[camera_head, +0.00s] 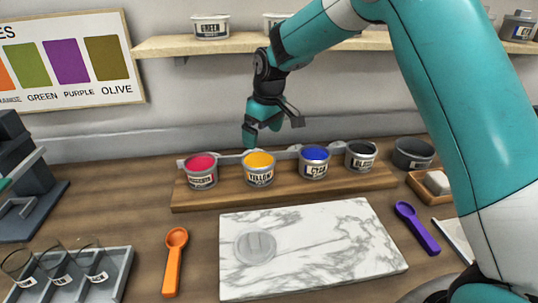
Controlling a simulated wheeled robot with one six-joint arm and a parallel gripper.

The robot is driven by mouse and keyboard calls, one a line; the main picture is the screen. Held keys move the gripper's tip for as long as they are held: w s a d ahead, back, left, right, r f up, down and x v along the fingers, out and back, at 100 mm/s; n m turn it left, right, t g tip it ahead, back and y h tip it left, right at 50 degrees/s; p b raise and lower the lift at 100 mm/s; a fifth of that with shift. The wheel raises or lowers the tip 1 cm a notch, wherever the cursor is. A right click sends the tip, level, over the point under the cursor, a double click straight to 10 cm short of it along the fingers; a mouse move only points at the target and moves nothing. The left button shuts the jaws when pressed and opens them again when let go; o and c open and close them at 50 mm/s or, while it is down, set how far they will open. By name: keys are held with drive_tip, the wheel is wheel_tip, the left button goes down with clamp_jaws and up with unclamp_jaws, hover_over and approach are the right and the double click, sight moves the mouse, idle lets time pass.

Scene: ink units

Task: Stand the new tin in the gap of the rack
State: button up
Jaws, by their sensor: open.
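The wooden rack (285,192) stands at the back of the table with tins in a row. From left they are magenta (201,172), yellow (258,169), cyan with blue ink (314,163) and black (361,156). All four stand upright, and I see no empty place between them. I cannot tell from this view which tin is the new one. My gripper (271,124) is open and empty. It hangs above and a little behind the yellow tin, apart from it.
A marble slab (340,240) with a clear round disc (256,247) lies in front. An orange scoop (173,265) and a purple scoop (416,228) flank it. A tray (112,280) holds glasses at front left. A dark bowl (413,153) stands right of the rack. A shelf (240,42) runs above.

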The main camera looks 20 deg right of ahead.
drive_tip(key=s+a+r+y, duration=0.15)
drive_tip(key=s+r, duration=0.25)
drive_tip(key=s, duration=0.5)
drive_tip(key=s+a+r, duration=0.3)
drive_tip(key=s+r, duration=0.2)
drive_tip(key=s, duration=0.4)
drive_tip(key=s+a+g+y, duration=0.1)
drive_tip(key=s, duration=1.6)
drive_tip(key=shift+s+f+y, duration=0.15)
drive_tip(key=shift+s+y, duration=0.15)
drive_tip(key=shift+y, duration=0.05)
